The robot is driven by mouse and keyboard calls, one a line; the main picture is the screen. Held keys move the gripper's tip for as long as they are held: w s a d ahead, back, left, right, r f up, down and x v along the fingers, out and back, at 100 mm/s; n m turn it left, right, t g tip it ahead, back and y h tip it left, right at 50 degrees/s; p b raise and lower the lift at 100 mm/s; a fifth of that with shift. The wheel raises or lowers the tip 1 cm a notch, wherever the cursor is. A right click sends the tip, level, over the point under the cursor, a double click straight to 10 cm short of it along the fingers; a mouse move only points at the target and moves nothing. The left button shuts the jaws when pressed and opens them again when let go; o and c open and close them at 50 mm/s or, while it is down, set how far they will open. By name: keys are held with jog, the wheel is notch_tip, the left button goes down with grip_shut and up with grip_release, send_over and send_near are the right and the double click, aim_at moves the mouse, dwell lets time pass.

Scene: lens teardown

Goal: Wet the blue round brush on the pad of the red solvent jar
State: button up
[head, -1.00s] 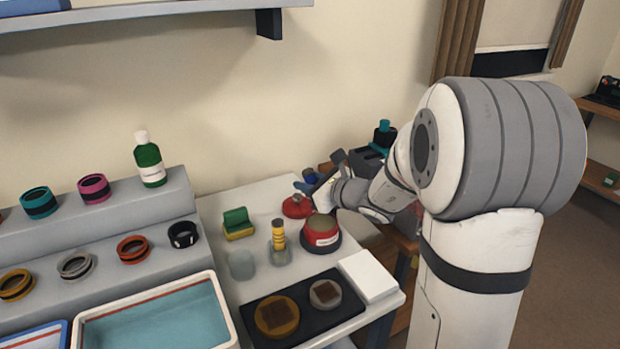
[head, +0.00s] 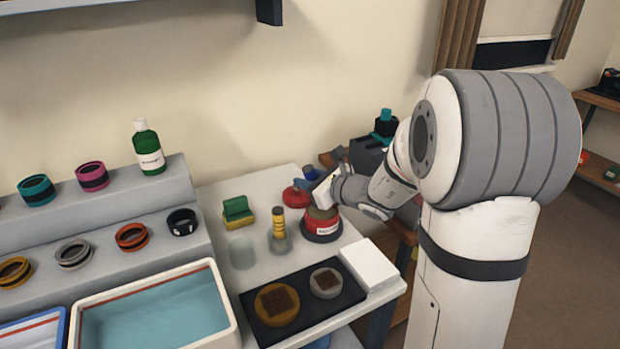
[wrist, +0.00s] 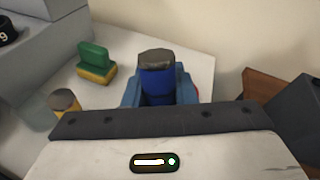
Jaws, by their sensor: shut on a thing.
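The red solvent jar (head: 322,233) stands on the light bench, with a white label on its front and a brownish pad (head: 322,213) on top.
A red lid-like object (head: 297,197) lies just behind the jar. A yellow-ringed tool (head: 279,226) stands in a clear holder to the left, near a green-and-yellow sponge (head: 237,211). A black mat (head: 340,299) with two round parts and a white block (head: 370,263) are in front.

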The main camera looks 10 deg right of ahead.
aim_at(308, 165)
jog(key=shift+s+f+b, duration=0.1)
jog(key=shift+f+b, duration=0.75)
jog(key=shift+b, duration=0.15)
dwell(1.9)
jog(key=shift+r, duration=0.15)
jog(key=shift+r+p, duration=2.3)
jog(key=shift+r, duration=1.25)
jog(key=shift+f, duration=0.1)
